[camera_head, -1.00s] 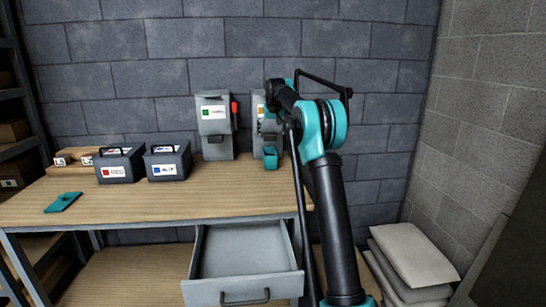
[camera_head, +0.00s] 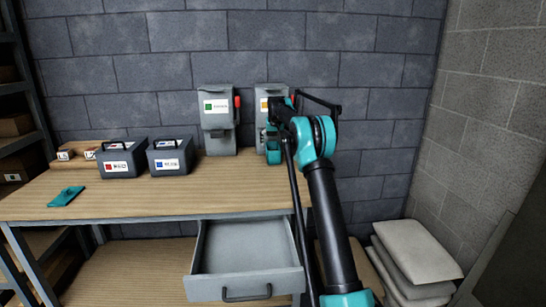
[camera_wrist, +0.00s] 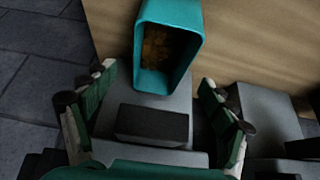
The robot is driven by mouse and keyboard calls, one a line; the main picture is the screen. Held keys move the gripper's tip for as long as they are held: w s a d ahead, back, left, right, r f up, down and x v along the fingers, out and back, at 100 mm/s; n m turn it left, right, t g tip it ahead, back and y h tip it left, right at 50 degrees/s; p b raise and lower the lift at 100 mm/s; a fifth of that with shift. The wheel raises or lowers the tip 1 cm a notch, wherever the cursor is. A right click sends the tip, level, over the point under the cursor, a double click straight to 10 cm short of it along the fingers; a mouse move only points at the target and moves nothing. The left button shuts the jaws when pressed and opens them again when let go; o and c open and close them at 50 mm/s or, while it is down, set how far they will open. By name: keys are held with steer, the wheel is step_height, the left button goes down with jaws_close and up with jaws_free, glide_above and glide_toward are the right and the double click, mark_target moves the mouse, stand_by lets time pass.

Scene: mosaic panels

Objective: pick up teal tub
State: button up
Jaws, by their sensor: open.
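The teal tub (camera_wrist: 168,40) is open-topped and holds brown loose contents, seen from above in the wrist view. In the head view the tub (camera_head: 273,154) stands at the foot of the orange-labelled grey dispenser (camera_head: 262,92), partly hidden by my arm. My gripper (camera_wrist: 158,78) is open, with one finger on each side of the picture and the tub's near end around the gap between the tips. I cannot tell whether either finger touches it. In the head view my gripper is mostly hidden behind my arm.
A green-labelled dispenser (camera_head: 217,120) stands left of it. Two dark boxes (camera_head: 123,160) (camera_head: 170,158) with handles and a flat teal piece (camera_head: 66,196) are on the workbench (camera_head: 150,200). An open drawer (camera_head: 246,286) juts out below. The bench's middle front is clear.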

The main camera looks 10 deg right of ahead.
mark_target(273, 148)
steer(key=x, duration=0.5)
steer(key=shift+s+f, duration=0.1)
steer(key=shift+f, duration=0.05)
steer(key=shift+f, duration=0.2)
stand_by(0.5)
steer(key=shift+c, duration=0.4)
steer(key=c, duration=1.7)
